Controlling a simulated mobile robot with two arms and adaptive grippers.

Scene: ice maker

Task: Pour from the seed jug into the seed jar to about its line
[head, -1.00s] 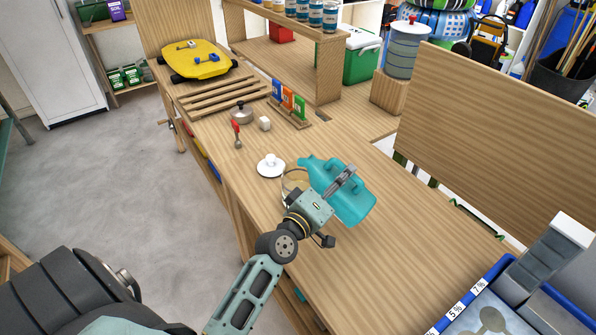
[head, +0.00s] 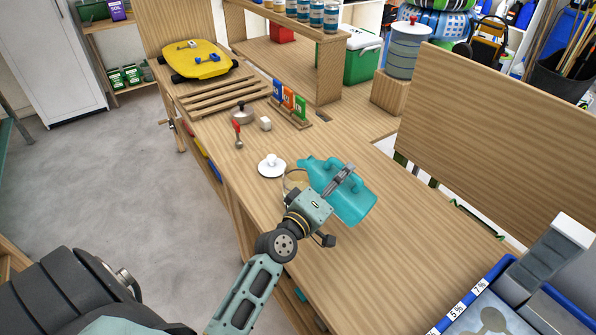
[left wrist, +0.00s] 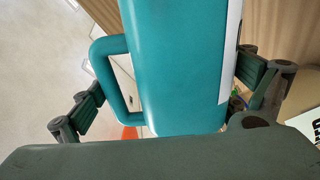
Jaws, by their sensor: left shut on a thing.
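The teal seed jug (head: 352,203) is tilted over the wooden bench, its spout end toward the upper left. My left gripper (head: 340,181) is shut on the jug, with fingers on both sides of it. The left wrist view shows the jug body (left wrist: 175,70) and its handle close up between the fingers. The seed jar (head: 291,184), clear glass, stands on the bench below the spout end, partly hidden by my gripper and the jug. Its fill level and line cannot be made out. A white lid with a knob (head: 271,166) lies beside the jar. My right gripper is not in view.
A blue-edged bin (head: 470,300) is at lower right. The bench right of the jug is clear.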

